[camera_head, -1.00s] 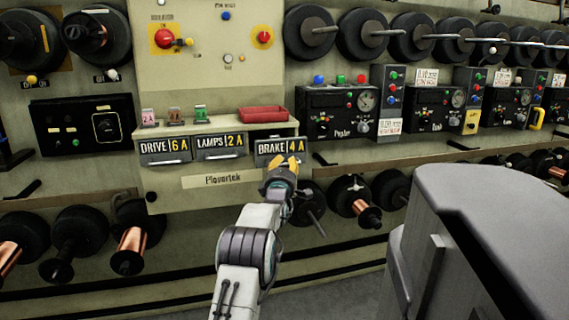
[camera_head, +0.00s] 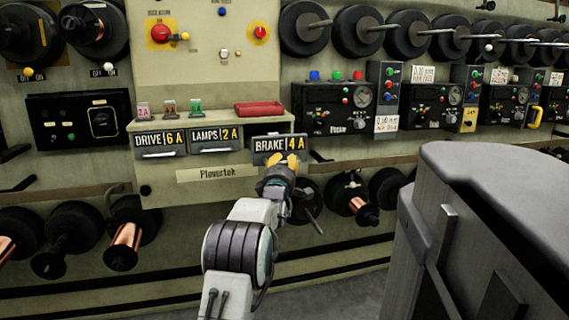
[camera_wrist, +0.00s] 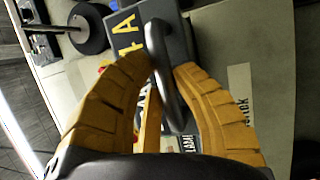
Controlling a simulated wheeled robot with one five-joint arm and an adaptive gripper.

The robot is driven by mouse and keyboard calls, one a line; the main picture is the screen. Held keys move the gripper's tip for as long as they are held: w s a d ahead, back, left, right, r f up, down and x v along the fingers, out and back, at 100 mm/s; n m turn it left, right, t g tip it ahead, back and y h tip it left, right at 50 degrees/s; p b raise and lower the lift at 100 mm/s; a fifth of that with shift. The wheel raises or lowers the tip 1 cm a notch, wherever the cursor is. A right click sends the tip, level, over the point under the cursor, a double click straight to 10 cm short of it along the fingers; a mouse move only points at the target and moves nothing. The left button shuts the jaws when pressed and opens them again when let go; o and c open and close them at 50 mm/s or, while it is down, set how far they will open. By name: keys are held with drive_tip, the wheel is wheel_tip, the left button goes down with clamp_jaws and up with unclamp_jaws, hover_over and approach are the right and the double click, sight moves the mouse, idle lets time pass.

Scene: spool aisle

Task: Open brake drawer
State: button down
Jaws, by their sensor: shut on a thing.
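The brake drawer (camera_head: 279,146) has a dark front labelled "BRAKE 4 A" and is the rightmost of three drawers under the beige panel. My gripper (camera_head: 283,161) is at its lower front. In the wrist view the yellow fingers (camera_wrist: 165,85) are closed around the metal pull handle (camera_wrist: 160,55), in front of the "4 A" label on the drawer front (camera_wrist: 182,35). The drawer looks to stand a little forward of its neighbours; how far I cannot tell. In the head view my gripper hides the handle.
The lamps drawer (camera_head: 215,139) and drive drawer (camera_head: 160,143) look shut on the left. A red tray (camera_head: 264,109) rests on the ledge above. Black spools (camera_head: 353,190) stick out from the wall below right, close to my arm. Dark floor shows below.

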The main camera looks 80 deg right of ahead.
drive_tip(key=c, duration=1)
unclamp_jaws()
drive_tip(key=shift+w+a+f, duration=0.1)
drive_tip(key=shift+a+f, duration=0.25)
drive_tip(key=shift+a, duration=1.6)
drive_tip(key=shift+s+a+f, duration=0.1)
drive_tip(key=shift+a+f, duration=0.3)
drive_tip(key=shift+a, duration=1.6)
drive_tip(key=shift+w+a+f, duration=0.1)
drive_tip(key=shift+a+f, duration=0.25)
drive_tip(key=shift+a, duration=1.6)
